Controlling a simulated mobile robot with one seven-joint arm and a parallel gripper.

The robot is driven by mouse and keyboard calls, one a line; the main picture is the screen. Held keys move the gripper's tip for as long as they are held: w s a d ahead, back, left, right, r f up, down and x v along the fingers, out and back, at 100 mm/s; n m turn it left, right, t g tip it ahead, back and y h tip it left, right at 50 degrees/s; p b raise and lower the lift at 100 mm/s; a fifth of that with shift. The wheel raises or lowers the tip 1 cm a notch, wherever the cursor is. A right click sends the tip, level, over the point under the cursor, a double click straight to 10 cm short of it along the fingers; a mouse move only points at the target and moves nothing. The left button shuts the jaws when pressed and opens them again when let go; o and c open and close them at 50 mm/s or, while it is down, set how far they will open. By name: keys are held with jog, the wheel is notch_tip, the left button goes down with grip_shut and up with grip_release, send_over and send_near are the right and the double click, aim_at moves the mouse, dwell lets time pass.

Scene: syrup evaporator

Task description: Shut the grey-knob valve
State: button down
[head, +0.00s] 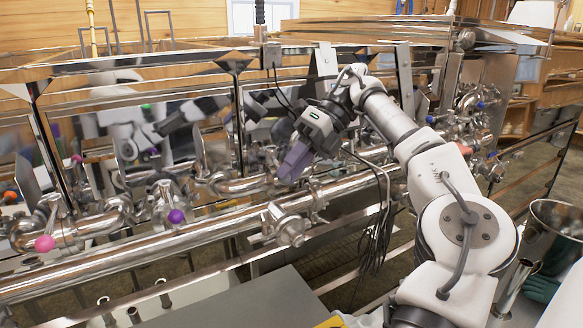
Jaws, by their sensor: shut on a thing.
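My gripper (290,172) has a white and black body and purple-grey fingers. It reaches down and left to the pipe fittings at the middle of the evaporator front. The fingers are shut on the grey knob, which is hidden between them. The valve body under the fingertips is also mostly covered, so I cannot tell how far its handle is turned. A steel fitting with a round end (290,230) sits on the front pipe just below the fingers, apart from them.
Other valves carry a pink knob (45,243), a purple knob (176,215) and a blue knob (430,119). A long steel pipe (120,253) runs along the front. Black cables (377,240) hang right of my gripper. A steel bucket (556,222) stands at the right.

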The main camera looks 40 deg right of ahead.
jog(key=shift+w+r, duration=0.1)
jog(key=shift+r, duration=0.05)
jog(key=c, duration=1.5)
grip_release()
jog(key=shift+a, duration=0.1)
jog(key=shift+f, duration=0.2)
